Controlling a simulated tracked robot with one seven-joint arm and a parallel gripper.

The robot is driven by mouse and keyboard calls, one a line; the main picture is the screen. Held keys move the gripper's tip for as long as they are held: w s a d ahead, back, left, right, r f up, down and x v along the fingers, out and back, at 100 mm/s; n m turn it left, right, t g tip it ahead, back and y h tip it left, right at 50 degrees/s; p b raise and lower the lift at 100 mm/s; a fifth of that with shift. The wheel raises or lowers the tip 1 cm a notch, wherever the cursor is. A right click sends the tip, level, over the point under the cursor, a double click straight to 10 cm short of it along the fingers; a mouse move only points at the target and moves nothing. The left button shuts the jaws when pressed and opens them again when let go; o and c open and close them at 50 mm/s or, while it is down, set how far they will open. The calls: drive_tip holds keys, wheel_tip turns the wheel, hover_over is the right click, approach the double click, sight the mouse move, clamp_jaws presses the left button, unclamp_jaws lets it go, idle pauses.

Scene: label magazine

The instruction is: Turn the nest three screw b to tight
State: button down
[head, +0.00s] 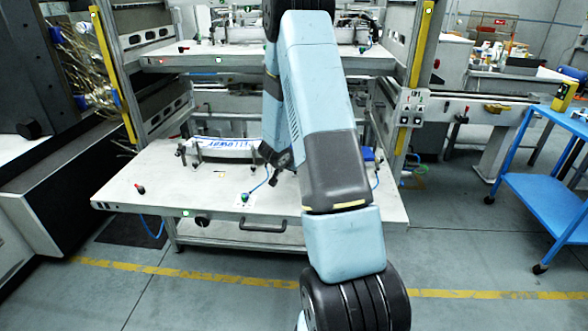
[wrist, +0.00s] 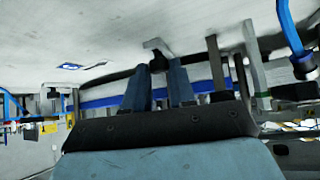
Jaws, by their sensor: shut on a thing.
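In the wrist view, the two blue-grey fingers of my gripper (wrist: 160,70) stand either side of a small dark fitting with a pale, bar-like piece (wrist: 157,45). I take this fitting as the screw; its turned state cannot be read, and no label shows its nest or letter. My gripper is shut on it, close to a white board surface. In the head view, my gripper (head: 279,158) is a dark shape low over the lower white board (head: 150,198), partly hidden by my arm. A pale long part with blue lettering (head: 222,148) lies there, left of my gripper.
Upright metal posts (wrist: 258,65) and a blue hose (wrist: 289,25) stand close right of my fingers in the wrist view. An upper shelf (head: 200,58) is above the lower board. A blue cart (head: 545,195) stands at the right. The lower board's front left is mostly clear.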

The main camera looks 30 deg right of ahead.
drive_tip(key=shift+w+a+m+g+h, duration=0.2)
drive_tip(key=shift+m+g, duration=0.2)
drive_tip(key=shift+m, duration=0.2)
drive_tip(key=shift+w+a+m+g+h, duration=0.1)
drive_tip(key=shift+m+g+h, duration=0.1)
drive_tip(key=shift+m+g, duration=0.3)
drive_tip(key=shift+f+m, duration=0.1)
drive_tip(key=shift+m, duration=0.3)
drive_tip(key=c, duration=0.9)
unclamp_jaws()
drive_tip(key=shift+c, duration=0.2)
drive_tip(key=shift+n, duration=0.3)
drive_tip(key=shift+s+d+n+t+y, duration=0.2)
drive_tip(key=shift+n+t+y, duration=0.25)
drive_tip(key=shift+n+t, duration=0.5)
drive_tip(key=shift+s+d+n+t+y, duration=0.2)
drive_tip(key=shift+n+t+y, duration=0.3)
drive_tip(key=shift+n, duration=0.75)
drive_tip(key=shift+s+d+n+t+y, duration=0.15)
drive_tip(key=shift+n+t+y, duration=0.45)
drive_tip(key=shift+n, duration=0.4)
drive_tip(key=shift+s+d+n+t+y, duration=0.15)
drive_tip(key=shift+n+t+y, duration=0.2)
drive_tip(key=shift+n+y, duration=0.5)
drive_tip(key=shift+d+n+y, duration=0.15)
drive_tip(key=shift+n+y, duration=0.35)
drive_tip(key=shift+n, duration=0.65)
